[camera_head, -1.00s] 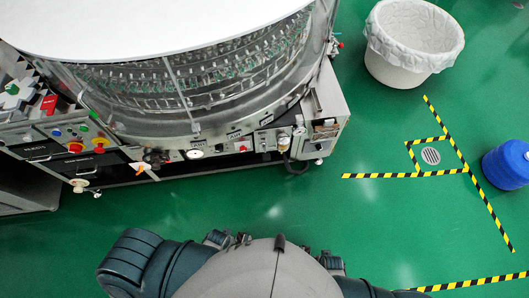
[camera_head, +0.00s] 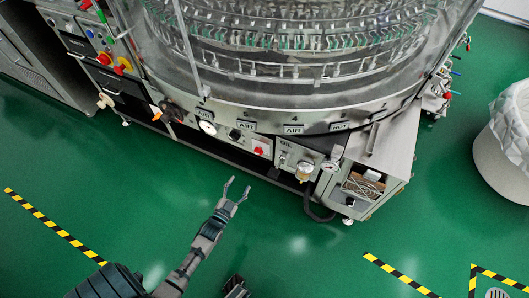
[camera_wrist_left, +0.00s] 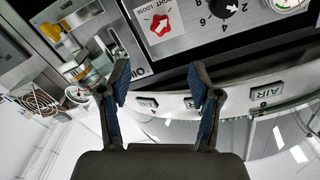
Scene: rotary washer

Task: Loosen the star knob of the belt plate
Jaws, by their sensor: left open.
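The red star knob (camera_head: 258,150) sits on a pale plate on the washer's front panel. It also shows in the left wrist view (camera_wrist_left: 160,25), on a white label whose legible words include "LOOSE". My left gripper (camera_head: 238,187) is open and empty in front of the panel, below and a little left of the knob in the head view. In the left wrist view its two fingers (camera_wrist_left: 160,75) are spread apart, with the knob beyond them near the top edge. Nothing touches the knob.
A black numbered dial (camera_head: 234,134) is left of the knob. A small glass oil unit (camera_head: 304,171) and a gauge (camera_head: 330,166) are right of it. An open box with wires (camera_head: 364,190) is at the corner. A white bin (camera_head: 503,150) stands right.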

